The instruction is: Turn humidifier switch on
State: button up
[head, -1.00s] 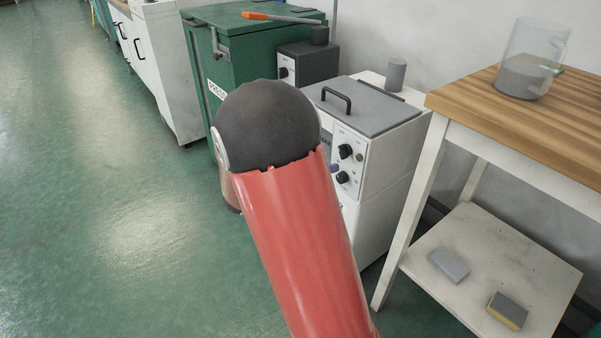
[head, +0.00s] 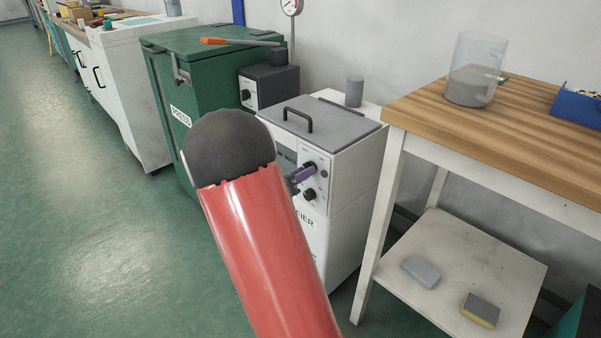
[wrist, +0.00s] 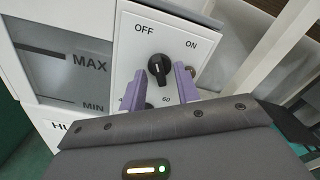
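The humidifier (head: 345,190) is a white cabinet with a grey handled lid, right of centre in the head view. Its switch is a black knob (wrist: 159,68) under the labels OFF and ON in the wrist view; its white mark points up toward OFF. My gripper (wrist: 160,82) has two purple fingers, spread apart, with nothing between them. The fingertips are just below and either side of the knob. A second knob (wrist: 150,105), near the 60 mark, is partly hidden by the fingers. In the head view my gripper (head: 303,174) is at the panel, partly hidden by my arm.
A wooden-topped table (head: 420,110) stands close right of the humidifier, with a glass beaker (head: 474,70) on top. Its lower shelf (head: 440,235) holds two small blocks. A green chest (head: 165,95) stands left. The floor at left is clear.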

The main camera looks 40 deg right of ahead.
jog(key=shift+c, duration=0.4)
grip_shut()
jog(key=shift+f+m+b, duration=0.1)
jog(key=shift+m+b, duration=0.2)
jog(key=shift+b, duration=0.05)
jog(key=shift+w+m+b, duration=0.15)
jog(key=shift+m+b, duration=5.1)
jog(key=shift+m, duration=0.35)
jog(key=shift+a, duration=0.1)
jog(key=shift+o, duration=0.4)
grip_release()
